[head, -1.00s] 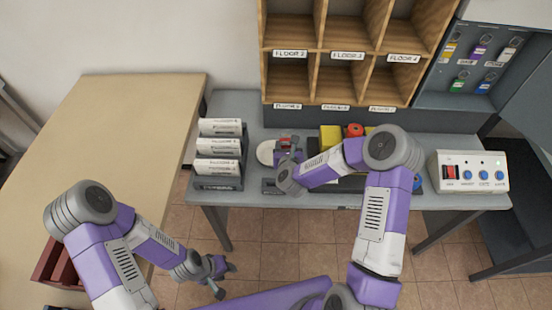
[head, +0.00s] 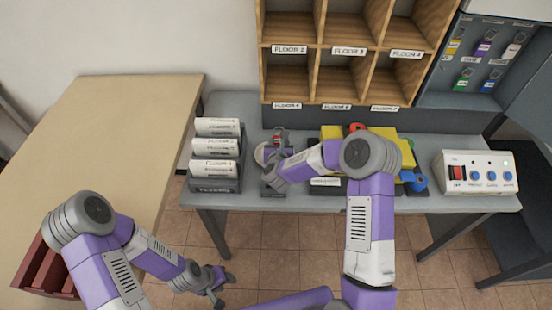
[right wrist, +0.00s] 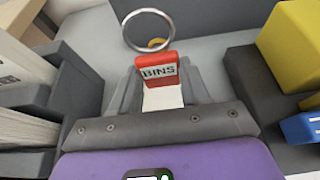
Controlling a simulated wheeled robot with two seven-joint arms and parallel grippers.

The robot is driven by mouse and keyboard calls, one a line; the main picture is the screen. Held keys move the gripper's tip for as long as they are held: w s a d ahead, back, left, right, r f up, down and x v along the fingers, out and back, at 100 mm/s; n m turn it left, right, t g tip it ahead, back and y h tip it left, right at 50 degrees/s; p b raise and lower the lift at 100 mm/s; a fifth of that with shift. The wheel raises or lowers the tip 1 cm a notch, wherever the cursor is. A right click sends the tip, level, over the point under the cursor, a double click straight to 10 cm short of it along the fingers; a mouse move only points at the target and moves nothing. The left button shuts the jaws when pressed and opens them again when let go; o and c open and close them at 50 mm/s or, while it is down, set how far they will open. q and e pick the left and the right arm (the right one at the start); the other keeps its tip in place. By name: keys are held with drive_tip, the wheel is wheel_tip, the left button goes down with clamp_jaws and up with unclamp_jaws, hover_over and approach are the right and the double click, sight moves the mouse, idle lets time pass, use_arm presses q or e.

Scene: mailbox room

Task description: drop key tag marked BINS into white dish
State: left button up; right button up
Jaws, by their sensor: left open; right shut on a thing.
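The red key tag marked BINS (right wrist: 159,71) is between the fingers of my right gripper (right wrist: 162,88), its metal ring (right wrist: 148,12) standing beyond the tag. My left gripper (head: 222,288) is open and empty, low in front of the table, over the floor.
A rack of white mail (head: 215,185) stands left of the dish. Yellow blocks (head: 385,132) and a blue item (head: 417,183) lie to the right, near a white switch box (head: 478,174). Wooden pigeonholes (head: 345,50) and a key cabinet (head: 482,65) are behind. The wooden table (head: 120,110) is mostly clear.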

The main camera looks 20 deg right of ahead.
drive_tip(key=o, duration=1.1)
drive_tip(key=v, duration=0.7)
drive_tip(key=shift+s+a+p, duration=0.1)
drive_tip(key=shift+s+p, duration=0.15)
drive_tip(key=shift+p, duration=0.15)
drive_tip(key=shift+s, duration=0.1)
